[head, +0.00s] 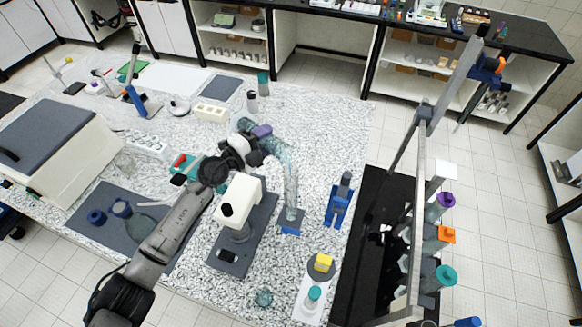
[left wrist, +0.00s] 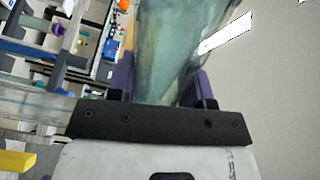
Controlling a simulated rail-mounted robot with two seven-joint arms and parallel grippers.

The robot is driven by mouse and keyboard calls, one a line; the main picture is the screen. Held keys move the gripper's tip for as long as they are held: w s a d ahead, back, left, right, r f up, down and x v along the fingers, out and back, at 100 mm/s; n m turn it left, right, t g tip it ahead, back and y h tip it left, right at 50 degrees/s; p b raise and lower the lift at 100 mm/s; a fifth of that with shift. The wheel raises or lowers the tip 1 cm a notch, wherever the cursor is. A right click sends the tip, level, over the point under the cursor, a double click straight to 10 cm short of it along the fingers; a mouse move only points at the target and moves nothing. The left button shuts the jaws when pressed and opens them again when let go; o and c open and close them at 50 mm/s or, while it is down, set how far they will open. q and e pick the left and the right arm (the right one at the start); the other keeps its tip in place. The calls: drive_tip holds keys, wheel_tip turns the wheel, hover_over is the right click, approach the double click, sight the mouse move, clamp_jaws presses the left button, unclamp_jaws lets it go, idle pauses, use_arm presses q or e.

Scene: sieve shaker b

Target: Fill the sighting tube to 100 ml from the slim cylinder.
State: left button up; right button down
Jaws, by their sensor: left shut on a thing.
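My left gripper (head: 262,136) is shut on the slim cylinder (head: 246,125), a clear vessel with a teal tint. The cylinder is tilted, with its far end toward the sighting tube. In the left wrist view the cylinder (left wrist: 165,50) stands between the purple finger pads, with teal liquid showing in it. The sighting tube (head: 291,185) is a tall clear tube on a small base, just right of the gripper. A clear wall at the left of the wrist view (left wrist: 35,98) looks like this tube. Its liquid level is not readable. Whether the two vessels touch, I cannot tell. My right gripper is not in view.
A white instrument on a dark base (head: 262,245) stands below the gripper. A blue stand (head: 339,200) is right of the tube. A tall metal frame (head: 417,200) rises at the right.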

use_arm(q)
drive_tip(key=shift+r+m, duration=0.25)
drive_tip(key=shift+m, duration=0.05)
idle(0.4)
drive_tip(key=shift+r, duration=0.1)
idle(0.6)
drive_tip(key=shift+s+p, duration=0.1)
drive_tip(key=shift+p, duration=0.25)
idle(0.4)
drive_tip(key=shift+r+m, duration=0.15)
drive_tip(key=shift+m, duration=0.15)
idle(0.6)
drive_tip(key=shift+d+r, duration=0.1)
drive_tip(key=shift+r, duration=0.1)
idle(0.9)
